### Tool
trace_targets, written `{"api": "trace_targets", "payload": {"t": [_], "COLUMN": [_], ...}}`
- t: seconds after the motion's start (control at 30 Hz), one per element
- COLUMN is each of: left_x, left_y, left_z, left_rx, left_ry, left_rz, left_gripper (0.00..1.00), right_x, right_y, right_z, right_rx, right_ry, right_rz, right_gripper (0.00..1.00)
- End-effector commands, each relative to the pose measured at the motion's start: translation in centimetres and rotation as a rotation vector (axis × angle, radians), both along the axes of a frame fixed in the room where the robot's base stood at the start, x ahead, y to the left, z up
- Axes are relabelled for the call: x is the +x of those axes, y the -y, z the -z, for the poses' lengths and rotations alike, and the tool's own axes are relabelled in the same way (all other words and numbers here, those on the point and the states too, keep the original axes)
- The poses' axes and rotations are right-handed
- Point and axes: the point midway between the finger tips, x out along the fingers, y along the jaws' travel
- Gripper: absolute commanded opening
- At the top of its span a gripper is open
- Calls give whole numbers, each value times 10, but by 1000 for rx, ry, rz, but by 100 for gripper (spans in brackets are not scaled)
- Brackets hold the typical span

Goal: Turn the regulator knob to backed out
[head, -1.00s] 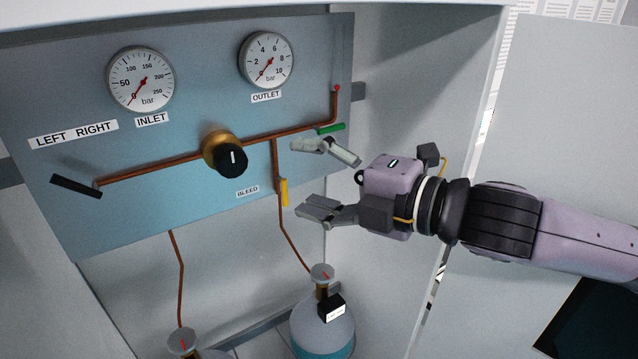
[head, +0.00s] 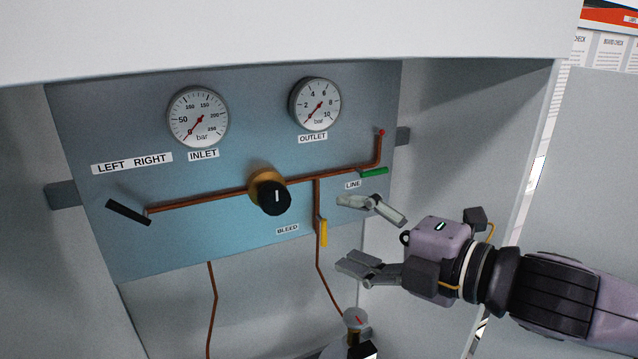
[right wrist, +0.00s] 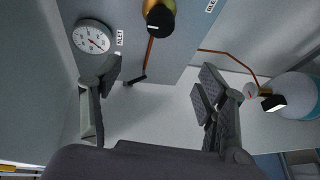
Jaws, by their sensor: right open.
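The regulator knob (head: 273,197) is black with a white mark and sits on a brass body (head: 263,180) in the middle of the blue panel. The mark points roughly upward. In the right wrist view the knob (right wrist: 159,22) shows at the top, beyond the fingers. My right gripper (head: 362,234) is open and empty, to the right of the knob and apart from it. Its two fingers also show in the right wrist view (right wrist: 160,88) with nothing between them. My left gripper is not in view.
Copper pipes run to a black lever (head: 128,212), a green lever (head: 374,172) and a yellow lever (head: 324,232) close to my right gripper. The inlet gauge (head: 198,117) and outlet gauge (head: 315,104) are above. Cabinet walls flank the panel. A gas bottle (right wrist: 297,95) stands below.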

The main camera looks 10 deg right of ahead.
Motion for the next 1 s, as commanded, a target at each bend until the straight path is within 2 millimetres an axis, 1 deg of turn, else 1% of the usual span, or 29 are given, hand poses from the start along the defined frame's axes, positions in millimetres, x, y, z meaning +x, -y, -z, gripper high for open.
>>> {"api": "trace_targets", "payload": {"t": [0.03,0.07,0.2,0.27,0.3,0.37,0.43,0.57,0.6,0.67,0.7,0.77,0.8,0.87,0.9,0.97,1.0], "left_x": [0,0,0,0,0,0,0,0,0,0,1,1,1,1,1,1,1], "left_y": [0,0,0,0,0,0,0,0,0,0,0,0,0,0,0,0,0], "left_z": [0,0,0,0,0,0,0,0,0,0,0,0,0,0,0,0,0], "left_rx": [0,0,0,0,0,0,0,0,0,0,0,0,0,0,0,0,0], "left_ry": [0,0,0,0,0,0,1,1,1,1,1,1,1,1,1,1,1], "left_rz": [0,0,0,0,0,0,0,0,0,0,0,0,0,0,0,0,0], "left_gripper": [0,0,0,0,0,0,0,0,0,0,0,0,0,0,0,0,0], "right_x": [1,1,4,5,5,5,4,-4,-9,-18,-27,-42,-53,-71,-83,-102,-114], "right_y": [-6,-9,-22,-25,-26,-25,-22,-8,-2,9,16,29,37,48,54,64,70], "right_z": [12,19,60,79,91,111,136,187,205,232,251,279,297,320,334,352,363], "right_rx": [20,34,134,186,222,279,347,472,508,563,596,641,666,698,713,731,741], "right_ry": [-38,-61,-206,-276,-324,-399,-489,-669,-726,-814,-873,-957,-1009,-1078,-1119,-1172,-1204], "right_rz": [0,5,57,93,123,174,246,412,471,570,640,751,824,927,989,1079,1137], "right_gripper": [67,67,67,67,67,67,67,67,67,67,67,67,67,67,67,67,67]}}
